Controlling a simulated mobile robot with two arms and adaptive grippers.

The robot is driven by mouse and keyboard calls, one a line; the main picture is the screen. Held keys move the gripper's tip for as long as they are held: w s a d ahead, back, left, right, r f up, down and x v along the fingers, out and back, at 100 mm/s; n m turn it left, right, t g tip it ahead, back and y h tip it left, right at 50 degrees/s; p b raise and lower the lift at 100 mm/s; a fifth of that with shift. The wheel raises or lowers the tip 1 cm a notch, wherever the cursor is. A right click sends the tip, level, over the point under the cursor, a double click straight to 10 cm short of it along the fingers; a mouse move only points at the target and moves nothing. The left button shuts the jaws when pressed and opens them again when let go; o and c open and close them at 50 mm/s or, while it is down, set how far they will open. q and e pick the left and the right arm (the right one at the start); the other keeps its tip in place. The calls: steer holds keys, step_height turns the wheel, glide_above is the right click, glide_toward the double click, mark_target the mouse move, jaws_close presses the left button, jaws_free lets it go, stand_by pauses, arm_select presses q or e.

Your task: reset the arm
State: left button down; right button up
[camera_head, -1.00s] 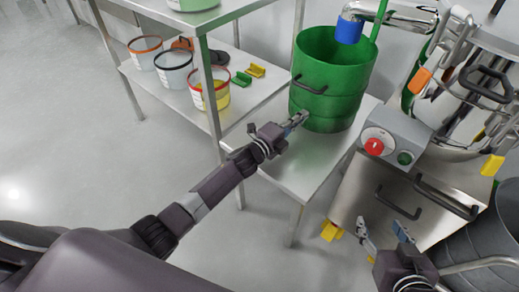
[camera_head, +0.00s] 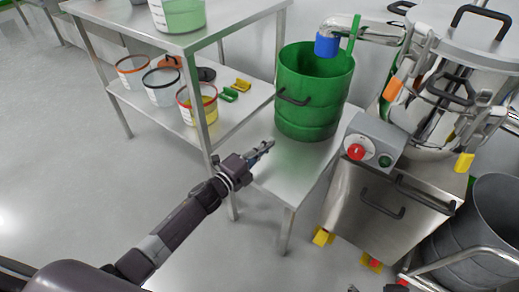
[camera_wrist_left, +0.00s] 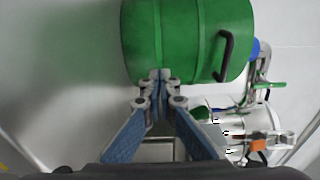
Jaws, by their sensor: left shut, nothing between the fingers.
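My left arm reaches in from the lower left of the head view. Its gripper (camera_head: 268,146) is shut and empty, over the low steel table and in front of the green drum (camera_head: 308,95). In the left wrist view the fingertips (camera_wrist_left: 160,78) meet in front of the drum's green wall (camera_wrist_left: 185,35); I cannot tell whether they touch it. Of my right gripper (camera_head: 375,288) only the fingertips show at the bottom edge, apart from each other.
The low steel table (camera_head: 295,175) has bare room before the drum. Left of it, a shelf (camera_head: 224,118) holds several tubs and small scoops. A steel machine with a red-knob control box (camera_head: 378,138) and a grey bin (camera_head: 480,235) stand right. Left floor is clear.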

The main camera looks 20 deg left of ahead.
arm_select(q)
steer(key=shift+v, duration=1.75)
arm_select(e)
steer(key=shift+g, duration=0.9)
steer(key=shift+s+d+f, duration=0.15)
steer(key=shift+s+d, duration=0.05)
steer(key=shift+s, duration=0.5)
steer(key=shift+s+d+f, duration=0.2)
steer(key=shift+s, duration=0.45)
steer(key=shift+s+d+f, duration=0.15)
steer(key=shift+s+d, duration=0.05)
steer(key=shift+s, duration=0.5)
